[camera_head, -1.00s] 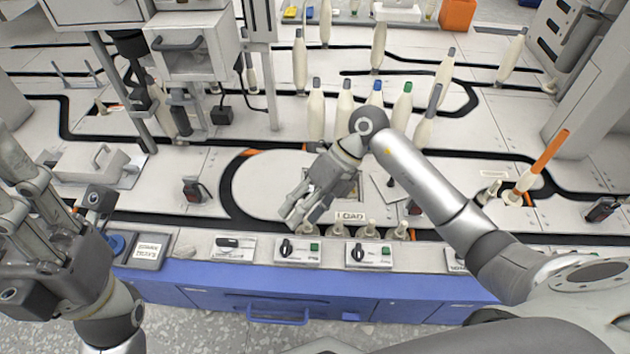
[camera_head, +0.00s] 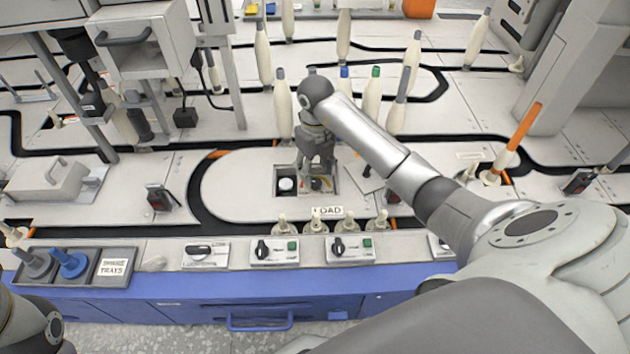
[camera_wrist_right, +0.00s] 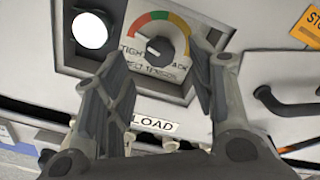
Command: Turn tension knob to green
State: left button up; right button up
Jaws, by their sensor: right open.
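The tension knob (camera_wrist_right: 158,47) is a small dark knob at the middle of a pale dial plate (camera_wrist_right: 150,72). I cannot tell exactly where the knob points. In the head view the dial (camera_head: 321,184) sits in a recess in the white table, partly hidden by my right gripper (camera_head: 316,166). That gripper is open and points down over the dial. In the right wrist view its fingers stand either side of the knob, with nothing between them. My left gripper is out of view.
A round white button (camera_wrist_right: 90,31) sits left of the dial. A LOAD label (camera_head: 327,212) and several small bobbin holders line the front. Tall bobbins (camera_head: 372,97) stand behind my right gripper. Switch boxes (camera_head: 274,252) line the front edge.

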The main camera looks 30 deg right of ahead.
aim_at(316, 182)
jog(key=shift+f+b, duration=0.8)
jog(key=shift+f, duration=1.25)
jog(key=shift+c, duration=0.4)
jog(key=c, duration=1)
